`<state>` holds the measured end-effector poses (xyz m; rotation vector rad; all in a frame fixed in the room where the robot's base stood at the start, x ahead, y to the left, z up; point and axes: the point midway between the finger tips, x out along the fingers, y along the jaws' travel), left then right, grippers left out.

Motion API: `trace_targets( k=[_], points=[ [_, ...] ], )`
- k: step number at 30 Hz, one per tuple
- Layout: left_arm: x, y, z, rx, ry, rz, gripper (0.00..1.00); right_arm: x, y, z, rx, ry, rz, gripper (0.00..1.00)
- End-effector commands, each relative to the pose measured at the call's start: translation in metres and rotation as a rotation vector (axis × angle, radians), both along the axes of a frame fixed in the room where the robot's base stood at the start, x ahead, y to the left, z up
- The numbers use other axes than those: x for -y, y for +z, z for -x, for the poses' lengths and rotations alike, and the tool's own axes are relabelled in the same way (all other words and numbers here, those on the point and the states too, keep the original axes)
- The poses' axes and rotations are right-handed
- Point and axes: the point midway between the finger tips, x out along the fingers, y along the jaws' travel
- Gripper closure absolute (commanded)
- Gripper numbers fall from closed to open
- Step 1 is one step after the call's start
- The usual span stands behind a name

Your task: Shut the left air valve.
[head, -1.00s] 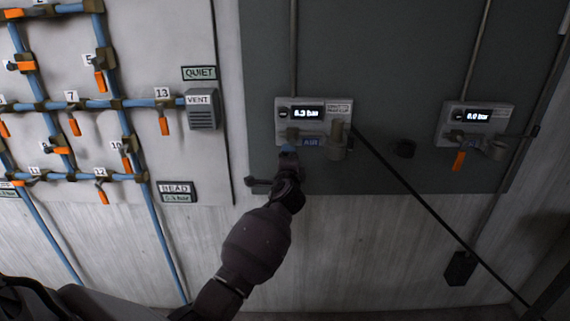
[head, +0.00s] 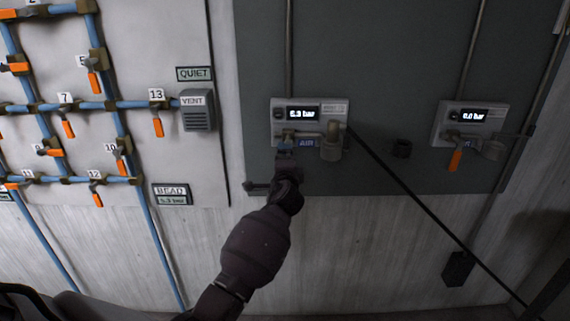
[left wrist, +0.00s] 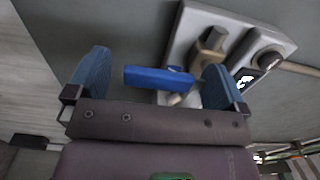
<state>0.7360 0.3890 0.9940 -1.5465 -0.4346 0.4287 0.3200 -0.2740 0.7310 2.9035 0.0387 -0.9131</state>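The left air unit (head: 337,109) is a pale panel on the dark grey wall board, its display reading about 6.3 bar, with an AIR label below. Its blue valve handle (left wrist: 158,78) lies between my left gripper's two blue finger pads in the left wrist view, with gaps on both sides. My left gripper (left wrist: 156,84) is open around the handle and not closed on it. In the head view my left gripper (head: 286,152) is at the lower left of the unit and largely covers the handle. My right gripper is not in view.
A second air unit (head: 440,128) with an orange handle (head: 455,160) hangs at the right, reading 0.0 bar. A black hose (head: 415,205) runs diagonally down from the left unit. At the left is a blue pipe board with several orange valves and a vent box (head: 199,112).

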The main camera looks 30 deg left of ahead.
Motion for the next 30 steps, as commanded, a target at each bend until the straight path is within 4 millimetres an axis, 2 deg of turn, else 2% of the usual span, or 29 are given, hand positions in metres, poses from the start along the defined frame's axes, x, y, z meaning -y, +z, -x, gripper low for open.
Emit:
trace_targets(
  k=[6, 10, 24, 30],
  points=[
    [0.000, 0.000, 0.001, -0.001, 0.000, -0.003, 0.01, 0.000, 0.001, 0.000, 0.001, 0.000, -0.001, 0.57],
    [0.004, 0.000, 0.008, -0.002, 0.000, -0.003, 0.01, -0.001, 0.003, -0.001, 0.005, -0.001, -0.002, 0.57],
    [0.045, 0.001, 0.075, 0.000, 0.000, 0.000, 0.01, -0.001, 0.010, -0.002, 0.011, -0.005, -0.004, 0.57],
    [0.055, 0.000, 0.089, -0.001, 0.000, -0.001, 0.01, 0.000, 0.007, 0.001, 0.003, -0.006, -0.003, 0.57]
  ],
)
